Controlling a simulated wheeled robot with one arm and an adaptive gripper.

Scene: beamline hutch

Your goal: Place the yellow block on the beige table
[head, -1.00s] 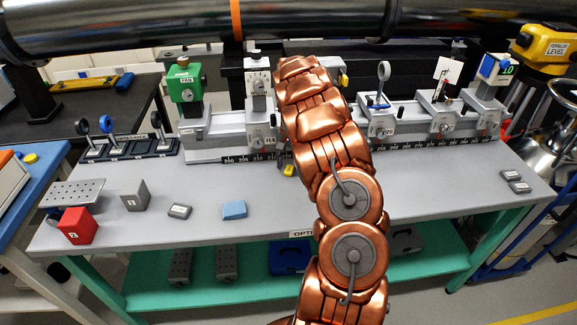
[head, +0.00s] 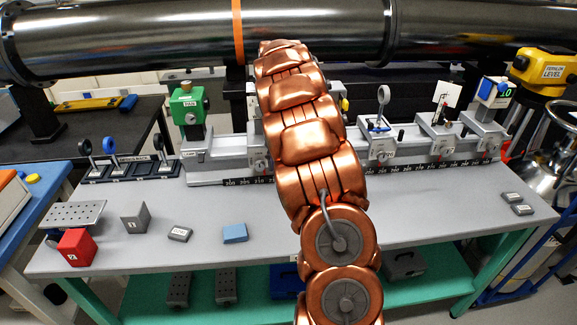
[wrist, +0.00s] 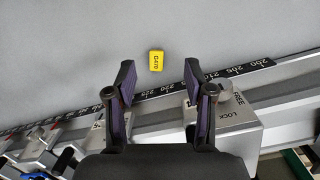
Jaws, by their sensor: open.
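The yellow block (wrist: 156,61), a small piece with dark lettering, lies on the grey bench top in the wrist view. It sits close to the numbered scale of the rail. My gripper (wrist: 158,74) is open and empty, with its fingertips left and right in the picture; the block shows between and just beyond them. I cannot tell the height of the fingers above it. In the head view my copper arm hides the block and my gripper. I cannot make out a beige table; the bench top (head: 400,220) looks grey.
The rail with its carriages (head: 380,148) runs along the back of the bench.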

